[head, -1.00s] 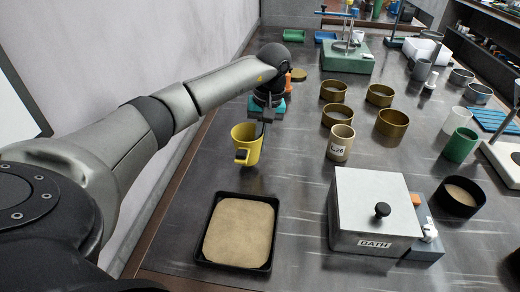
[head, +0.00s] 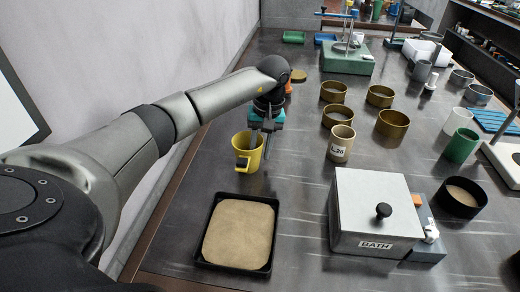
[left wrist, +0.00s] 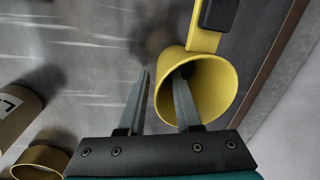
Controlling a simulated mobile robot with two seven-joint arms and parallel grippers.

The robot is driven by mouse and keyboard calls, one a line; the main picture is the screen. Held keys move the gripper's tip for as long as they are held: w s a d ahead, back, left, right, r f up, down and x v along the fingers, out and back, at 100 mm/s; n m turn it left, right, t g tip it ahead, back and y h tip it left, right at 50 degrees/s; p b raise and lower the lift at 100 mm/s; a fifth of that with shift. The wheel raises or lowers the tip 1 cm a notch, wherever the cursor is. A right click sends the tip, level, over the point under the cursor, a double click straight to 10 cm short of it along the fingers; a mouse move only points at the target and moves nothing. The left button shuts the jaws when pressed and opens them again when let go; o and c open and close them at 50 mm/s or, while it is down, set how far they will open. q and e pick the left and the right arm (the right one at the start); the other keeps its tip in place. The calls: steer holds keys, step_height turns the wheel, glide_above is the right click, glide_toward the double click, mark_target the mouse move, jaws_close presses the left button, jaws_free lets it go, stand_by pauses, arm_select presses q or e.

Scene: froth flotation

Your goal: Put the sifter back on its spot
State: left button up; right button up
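The sifter looks to be the yellow cup (head: 250,161) with a dark grip on its side. It stands about upright on the dark table, behind the black tray. My left gripper (head: 268,150) is at the cup's right rim. In the left wrist view, the left gripper (left wrist: 161,76) has its fingers apart, one inside the yellow cup (left wrist: 222,75) and one outside, with gaps to the wall between them. No marked spot shows under the cup; its base is partly hidden. My right gripper is not in view.
A black tray of tan material (head: 272,262) lies in front of the cup. A beaker labelled L26 (head: 341,145) and brass rings (head: 338,116) stand to the right. A box marked BATH (head: 372,205) is at the front right. The wall is close on the left.

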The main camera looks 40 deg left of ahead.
arm_select(q)
steer(key=shift+r, duration=0.1)
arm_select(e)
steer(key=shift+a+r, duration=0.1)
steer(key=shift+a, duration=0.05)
